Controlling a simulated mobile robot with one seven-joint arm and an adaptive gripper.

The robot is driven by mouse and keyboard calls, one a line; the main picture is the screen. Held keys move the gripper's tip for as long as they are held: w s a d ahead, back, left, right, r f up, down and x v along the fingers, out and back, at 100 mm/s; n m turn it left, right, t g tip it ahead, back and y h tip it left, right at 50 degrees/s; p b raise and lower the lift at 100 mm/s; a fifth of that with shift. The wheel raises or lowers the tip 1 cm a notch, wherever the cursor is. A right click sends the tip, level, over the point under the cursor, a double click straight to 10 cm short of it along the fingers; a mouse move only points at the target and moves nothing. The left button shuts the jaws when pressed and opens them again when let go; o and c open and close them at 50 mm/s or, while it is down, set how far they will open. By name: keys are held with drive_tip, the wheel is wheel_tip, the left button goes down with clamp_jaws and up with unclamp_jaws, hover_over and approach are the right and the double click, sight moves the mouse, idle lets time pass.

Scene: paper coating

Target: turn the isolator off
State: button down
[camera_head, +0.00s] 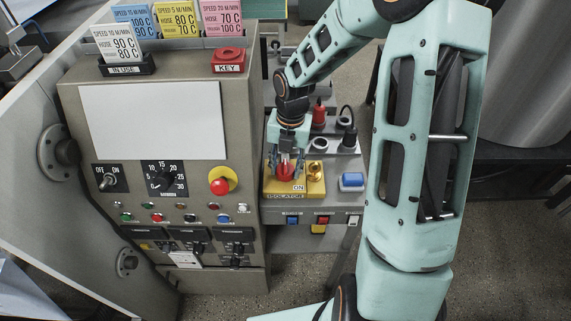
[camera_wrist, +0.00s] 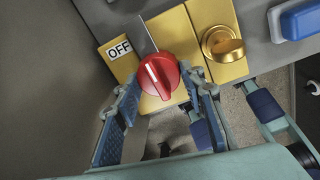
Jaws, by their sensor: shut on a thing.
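The isolator is a yellow plate (camera_head: 270,188) labelled ISOLATOR, with a red rotary knob (camera_head: 284,171). In the head view an ON label (camera_head: 298,187) shows at the plate's lower right. My gripper (camera_head: 286,165) is over the knob, pointing down. In the wrist view its blue-padded fingers stand on either side of the knob, shut on it. Part of the knob's lower side is hidden.
A brass fitting (camera_head: 316,172) stands right beside the knob, with a blue button (camera_head: 352,181) further right. A grey control cabinet (camera_head: 240,190) rises close on the left. Black and red plugs (camera_head: 319,114) stand behind my gripper.

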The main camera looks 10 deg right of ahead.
sight(289, 170)
idle(0.3)
drive_tip(key=c, duration=1.2)
unclamp_jaws()
drive_tip(key=shift+c, duration=0.2)
wheel_tip(289, 170, up, 12)
drive_tip(key=shift+s+d, duration=0.15)
drive_tip(key=shift+d, duration=0.2)
